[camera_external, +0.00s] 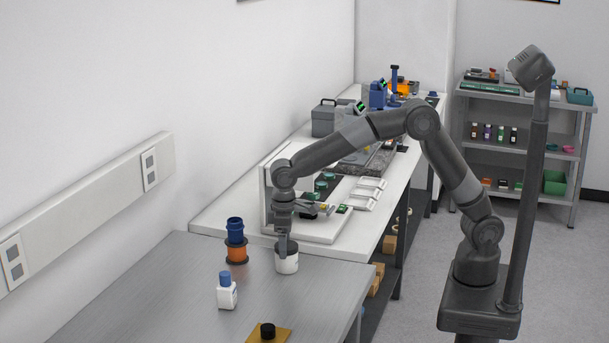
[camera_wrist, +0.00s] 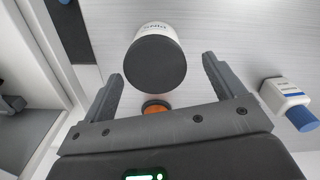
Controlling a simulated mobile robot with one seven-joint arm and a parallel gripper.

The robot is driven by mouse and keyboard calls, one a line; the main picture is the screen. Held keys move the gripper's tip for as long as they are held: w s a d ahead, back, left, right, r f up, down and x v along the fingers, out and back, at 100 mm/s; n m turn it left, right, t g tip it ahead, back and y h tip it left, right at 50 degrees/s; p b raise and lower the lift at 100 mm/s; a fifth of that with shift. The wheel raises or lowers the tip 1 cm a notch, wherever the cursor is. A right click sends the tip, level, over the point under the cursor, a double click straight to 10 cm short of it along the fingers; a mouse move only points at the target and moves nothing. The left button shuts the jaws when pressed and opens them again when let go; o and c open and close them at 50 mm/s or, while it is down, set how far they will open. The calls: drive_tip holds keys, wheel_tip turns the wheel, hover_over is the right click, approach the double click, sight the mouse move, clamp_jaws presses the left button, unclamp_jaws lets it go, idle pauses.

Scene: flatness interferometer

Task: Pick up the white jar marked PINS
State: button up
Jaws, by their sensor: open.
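The white jar (camera_external: 287,264) stands upright on the grey metal table, near its far end. In the wrist view the jar (camera_wrist: 157,32) shows a wide dark lid and part of dark lettering on its white side, which looks like PINS. My gripper (camera_external: 284,247) points down just over the jar and hides part of its top. In the wrist view my gripper (camera_wrist: 163,68) is open, with one finger on each side of the lid and a gap to both. How far the fingertips are above or beside the lid is hard to tell.
An orange spool (camera_external: 237,253) with a blue part (camera_external: 235,230) on it stands left of the jar. A white bottle with a blue cap (camera_external: 227,294) stands nearer the camera. A black knob on a brass plate (camera_external: 268,333) lies at the front. A white bench (camera_external: 220,217) adjoins behind.

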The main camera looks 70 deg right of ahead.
drive_tip(key=f, duration=0.4)
drive_tip(key=shift+s+d+f, duration=0.1)
drive_tip(key=shift+d+f, duration=0.1)
drive_tip(key=shift+f, duration=0.2)
drive_tip(key=shift+c, duration=0.5)
drive_tip(key=c, duration=1.1)
